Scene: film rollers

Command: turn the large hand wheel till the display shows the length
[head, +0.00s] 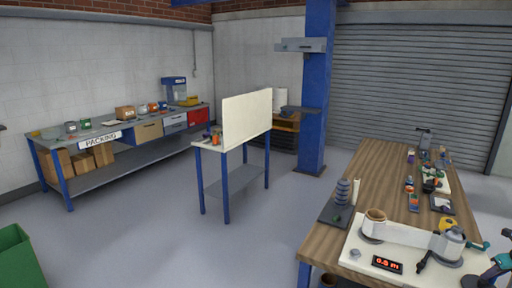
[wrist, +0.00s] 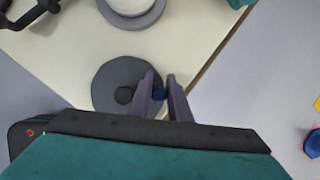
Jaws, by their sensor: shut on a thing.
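In the wrist view a round grey disc (wrist: 108,80), which looks like the large hand wheel, lies on the pale board with a dark hub knob (wrist: 124,95) on it. My gripper (wrist: 160,76) reaches over the disc's right edge. Its fingers are closed around a small dark blue knob (wrist: 160,94), partly hidden between them. In the head view the display (head: 386,264) glows red and seems to read 0.0 m, though the digits are small. It sits on the front of the pale board (head: 400,234). The wheel is hard to make out there.
The board also carries a brown-edged roll (head: 374,225) and a grey-white cylinder (head: 450,240). A black clamp-like part (wrist: 30,12) is at top left in the wrist view. Small tools line the wooden bench (head: 375,175). Open floor (head: 150,235) lies to the left.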

